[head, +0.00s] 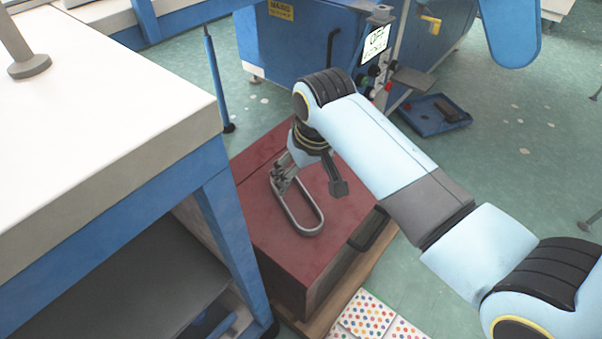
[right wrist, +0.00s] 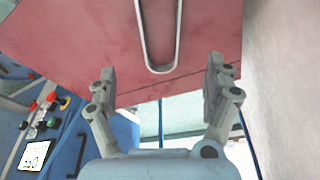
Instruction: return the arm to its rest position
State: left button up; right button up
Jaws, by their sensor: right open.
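My right gripper (head: 283,172) is at the far part of the red box top in the head view. Its two fingers also show in the right wrist view (right wrist: 163,85), spread apart with nothing between the tips. A grey elongated metal loop (head: 318,222) lies on the red top, just in front of the gripper; its rounded end (right wrist: 160,68) shows ahead of the open fingers. Whether the fingers touch the loop cannot be told. My right arm reaches in from the lower right in the head view. My left gripper is not in view.
The red-topped box (head: 262,215) stands between a white-topped blue table (head: 110,110) at left and open green floor (head: 530,150) at right. A blue machine (head: 290,50) with a control panel (head: 376,45) stands behind. A blue tray (head: 428,122) and dotted sheets (head: 366,318) lie low down.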

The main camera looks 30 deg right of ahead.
dwell(0.5)
jog(key=s+d+r+n, duration=0.15)
jog(key=s+r, duration=0.35)
jog(key=s, duration=0.7)
jog(key=s+d+r, duration=0.2)
jog(key=s+r, duration=0.3)
jog(key=s, duration=0.7)
jog(key=s+d+f+g+p, duration=0.1)
jog(key=s+f, duration=0.1)
jog(key=f, duration=1)
jog(key=s+d+f+g+p, duration=0.1)
jog(key=s+d+f+p, duration=0.15)
jog(key=f, duration=1.05)
jog(key=s+f, duration=0.5)
jog(key=s, duration=0.3)
jog(key=s+f+p, duration=0.1)
jog(key=s+f, duration=0.4)
jog(key=s, duration=0.4)
jog(key=shift+s+f+g+h, duration=0.15)
jog(key=shift+f+g+h, duration=0.25)
